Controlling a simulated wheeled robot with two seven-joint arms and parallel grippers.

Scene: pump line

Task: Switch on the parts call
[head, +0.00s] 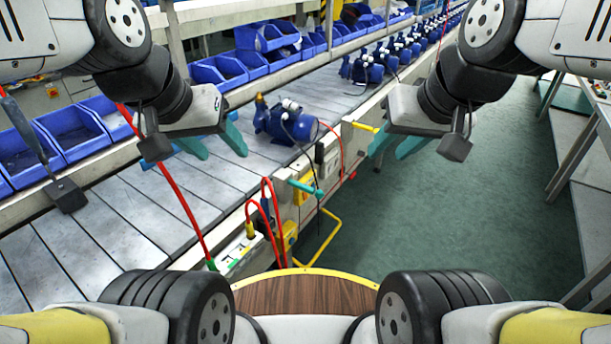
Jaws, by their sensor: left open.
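I cannot tell for sure which fitting is the parts call. The conveyor's side rail carries a small yellow box (302,190), a black fitting (319,153), a teal handle (304,187) and a yellow handle (365,127). Their markings are too small to read. My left gripper (214,142) is open and empty above the belt, left of the blue pump. My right gripper (396,145) is open and empty, to the right of the yellow handle. Both are apart from the rail fittings.
A blue pump (284,124) lies on the slatted conveyor (130,220); more pumps (366,70) stand farther along. Blue bins (72,128) line the far side. Red cables (270,215) and a white socket strip (240,252) hang at the rail.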

